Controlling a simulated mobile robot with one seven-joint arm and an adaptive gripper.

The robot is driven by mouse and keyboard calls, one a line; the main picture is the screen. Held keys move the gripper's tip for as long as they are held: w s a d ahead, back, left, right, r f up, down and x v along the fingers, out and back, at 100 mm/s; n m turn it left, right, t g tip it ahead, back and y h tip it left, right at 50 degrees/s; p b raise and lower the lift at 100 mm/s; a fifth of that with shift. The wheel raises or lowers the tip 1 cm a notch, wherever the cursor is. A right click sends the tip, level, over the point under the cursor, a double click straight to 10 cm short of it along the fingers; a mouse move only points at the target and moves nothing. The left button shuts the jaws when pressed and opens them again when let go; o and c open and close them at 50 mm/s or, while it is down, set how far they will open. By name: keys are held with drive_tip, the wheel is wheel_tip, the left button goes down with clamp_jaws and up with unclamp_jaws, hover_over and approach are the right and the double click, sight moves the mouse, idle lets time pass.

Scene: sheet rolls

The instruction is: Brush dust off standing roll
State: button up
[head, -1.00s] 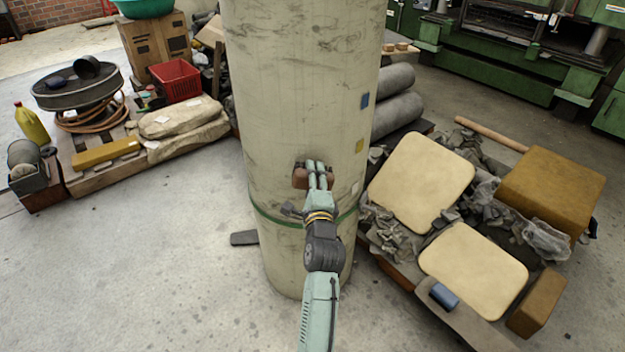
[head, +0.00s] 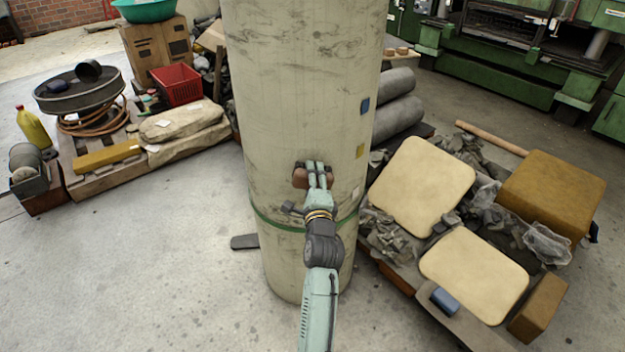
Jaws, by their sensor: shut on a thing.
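The standing roll (head: 290,110) is a tall, pale cream cylinder, upright in the middle of the head view, with a green band around its lower part. Dark dusty smudges mark its upper part and the area left of my gripper. My gripper (head: 316,178) is in front of the roll, above the green band. It is shut on a brown brush (head: 300,179), held crosswise against or very close to the roll's face. The brush's bristle side is hidden, so contact cannot be told for certain.
A pallet (head: 90,186) with sacks, a red crate (head: 177,84) and a hose stands at the left. Cream pads (head: 474,272), rags and a brown block (head: 552,193) lie at the right. Grey rolls (head: 398,115) lie behind. Open floor (head: 150,270) is at the front left.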

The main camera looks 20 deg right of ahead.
sight(329, 183)
drive_tip(key=shift+d, duration=0.1)
drive_tip(key=shift+s+d+b, duration=0.3)
drive_tip(key=shift+d+b, duration=0.05)
drive_tip(key=shift+d, duration=0.55)
drive_tip(key=shift+s+d+b, duration=0.25)
drive_tip(key=shift+d+b, duration=0.05)
drive_tip(key=shift+d, duration=0.6)
drive_tip(key=shift+w+r, duration=0.1)
drive_tip(key=shift+w+a+r+p, duration=0.1)
drive_tip(key=shift+w+a+p, duration=0.1)
drive_tip(key=shift+a+p, duration=0.45)
drive_tip(key=shift+w+a+r+p, duration=0.1)
drive_tip(key=shift+w+a+p, duration=0.1)
drive_tip(key=shift+a+p, duration=0.35)
drive_tip(key=shift+w+a+p, duration=0.25)
drive_tip(key=shift+a+p, duration=0.35)
drive_tip(key=shift+c, duration=1.1)
drive_tip(key=shift+a+f, duration=0.2)
drive_tip(key=shift+a, duration=0.05)
drive_tip(key=shift+p+v, duration=0.55)
drive_tip(key=shift+v, duration=2.45)
drive_tip(key=shift+s+d, duration=0.1)
drive_tip(key=shift+d, duration=0.1)
